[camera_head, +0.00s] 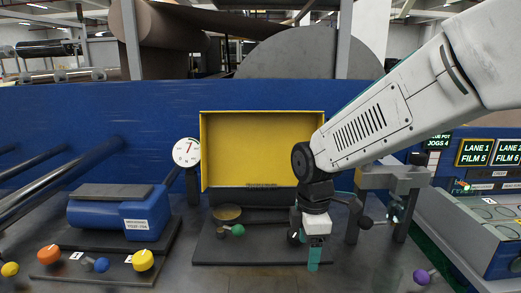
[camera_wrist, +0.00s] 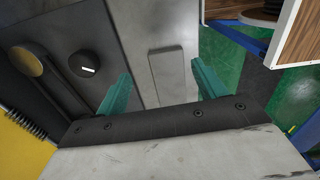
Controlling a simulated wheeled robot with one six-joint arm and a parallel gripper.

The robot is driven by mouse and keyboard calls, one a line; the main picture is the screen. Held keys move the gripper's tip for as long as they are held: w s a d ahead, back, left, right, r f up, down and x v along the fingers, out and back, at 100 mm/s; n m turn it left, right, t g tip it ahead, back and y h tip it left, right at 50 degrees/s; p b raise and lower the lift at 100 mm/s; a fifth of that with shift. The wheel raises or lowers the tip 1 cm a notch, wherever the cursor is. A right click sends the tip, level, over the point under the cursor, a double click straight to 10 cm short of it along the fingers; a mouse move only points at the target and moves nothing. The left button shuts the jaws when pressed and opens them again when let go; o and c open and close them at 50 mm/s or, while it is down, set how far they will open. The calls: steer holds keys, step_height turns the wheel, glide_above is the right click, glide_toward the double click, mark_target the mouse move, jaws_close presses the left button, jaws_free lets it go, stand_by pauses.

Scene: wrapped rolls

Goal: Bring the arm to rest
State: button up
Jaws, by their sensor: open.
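My arm (camera_head: 370,115) reaches in from the upper right of the head view and bends down at a dark joint. My gripper (camera_head: 313,262) points down at the right edge of a dark base plate (camera_head: 250,252). In the wrist view its two teal fingers (camera_wrist: 165,85) stand wide apart with nothing held between them. A flat grey raised block (camera_wrist: 166,65) lies below, in the gap between the fingers. I cannot tell the exact height above the bench.
A yellow panel (camera_head: 255,148) and a dial gauge (camera_head: 186,152) stand behind. A grey bracket (camera_head: 395,180) is close right of my gripper. A black knob (camera_wrist: 84,64) is left in the wrist view. Orange (camera_head: 48,255), yellow (camera_head: 143,260) and purple (camera_head: 421,277) knobs dot the bench.

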steer(key=s+d+r+m, duration=0.4)
steer(key=s+d+m, duration=0.4)
steer(key=s+m, duration=0.1)
steer(key=s+d+r+m+t, duration=0.1)
steer(key=s+d+r+m, duration=0.4)
steer(key=s, duration=0.7)
steer(key=shift+s+d+m, duration=0.15)
steer(key=shift+d+m, duration=1.25)
steer(key=shift+m, duration=0.9)
